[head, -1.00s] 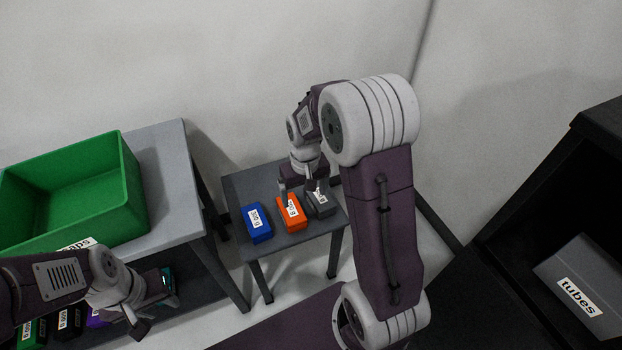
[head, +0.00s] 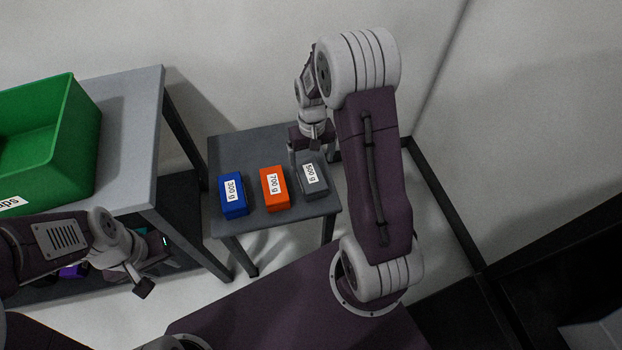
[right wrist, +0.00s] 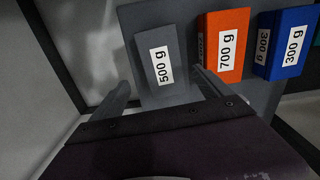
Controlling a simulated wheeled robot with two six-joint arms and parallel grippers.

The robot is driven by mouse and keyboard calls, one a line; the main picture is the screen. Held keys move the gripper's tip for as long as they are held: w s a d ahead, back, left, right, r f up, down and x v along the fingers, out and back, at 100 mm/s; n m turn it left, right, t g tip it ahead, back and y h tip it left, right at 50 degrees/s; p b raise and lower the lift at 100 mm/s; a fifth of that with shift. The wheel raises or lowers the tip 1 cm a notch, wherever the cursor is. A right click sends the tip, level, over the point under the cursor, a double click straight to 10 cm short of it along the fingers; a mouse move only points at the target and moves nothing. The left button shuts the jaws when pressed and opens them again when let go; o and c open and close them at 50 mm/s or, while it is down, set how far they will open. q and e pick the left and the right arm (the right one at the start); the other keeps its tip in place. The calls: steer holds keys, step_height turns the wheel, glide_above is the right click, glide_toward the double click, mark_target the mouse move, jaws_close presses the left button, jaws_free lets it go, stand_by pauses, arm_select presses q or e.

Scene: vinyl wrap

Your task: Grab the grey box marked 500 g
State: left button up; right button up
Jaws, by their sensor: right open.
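The grey box marked 500 g (head: 313,182) lies on the small dark grey table, at the right end of a row of boxes. It also shows in the right wrist view (right wrist: 158,60), label facing up. My right gripper (head: 312,155) is open just behind the grey box in the head view. In the right wrist view my right gripper (right wrist: 160,88) has one finger on each side of the grey box's near end, holding nothing. My left gripper (head: 150,265) is at the lower left, away from the boxes; its jaw opening is unclear.
An orange 700 g box (head: 274,190) and a blue 300 g box (head: 232,196) lie left of the grey box on the small table (head: 240,150). A larger grey table (head: 135,130) with a green bin (head: 75,150) stands left. A wall is behind.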

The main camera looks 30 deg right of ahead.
mark_target(311, 173)
step_height(311, 173, down, 4)
steer(key=shift+a+r+b, duration=0.15)
steer(key=shift+r+b, duration=0.05)
steer(key=shift+b, duration=0.6)
steer(key=f, duration=0.1)
steer(key=f+b, duration=0.1)
steer(key=f, duration=0.1)
steer(key=f+b, duration=0.1)
steer(key=f, duration=0.1)
steer(key=shift+s+a, duration=0.2)
steer(key=shift+s, duration=0.05)
steer(key=shift+f, duration=0.2)
steer(key=shift+r, duration=0.15)
steer(key=shift+c, duration=0.3)
steer(key=shift+w, duration=0.1)
jaws_close()
